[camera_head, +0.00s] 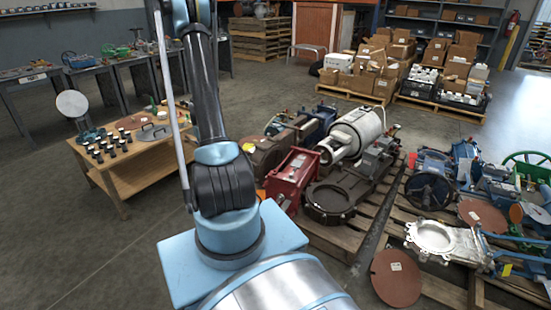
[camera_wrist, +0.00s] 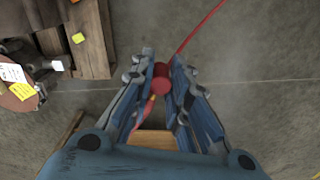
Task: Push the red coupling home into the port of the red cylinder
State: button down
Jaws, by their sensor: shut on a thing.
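The red coupling (camera_wrist: 160,84) is between the fingers of my gripper (camera_wrist: 163,62) in the wrist view, with its round end toward the camera. My gripper is shut on it. A thin red hose (camera_wrist: 205,25) runs past it to the upper right, and a red and yellow strand shows below, between the fingers. No port shows in the wrist view. In the head view my gripper is not visible. A red boxy unit (camera_head: 292,179) stands on the pallet right of my arm; I cannot tell whether it is the red cylinder.
A wooden pallet (camera_head: 341,240) carries a white cylinder (camera_head: 357,127) and dark machinery. Another loaded pallet stands at the right. A wooden table (camera_head: 127,176) with small dark parts is at the left. In the wrist view, wood (camera_wrist: 88,40) fills the upper left; the floor at right is clear.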

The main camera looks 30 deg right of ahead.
jog(key=s+d+f+n, duration=0.1)
jog(key=s+d+f, duration=0.1)
jog(key=d, duration=0.8)
jog(key=s+d+f+n, duration=0.2)
jog(key=s+d, duration=0.3)
jog(key=d, duration=0.6)
jog(key=s+d+f+n, duration=0.1)
jog(key=s+d+f, duration=0.2)
jog(key=d, duration=0.8)
jog(key=shift+s+d+f+n, duration=0.25)
jog(key=shift+s+f+n, duration=0.05)
jog(key=shift+s+f, duration=0.05)
jog(key=shift+f, duration=2.85)
jog(key=shift+s, duration=0.2)
jog(key=shift+f, duration=0.55)
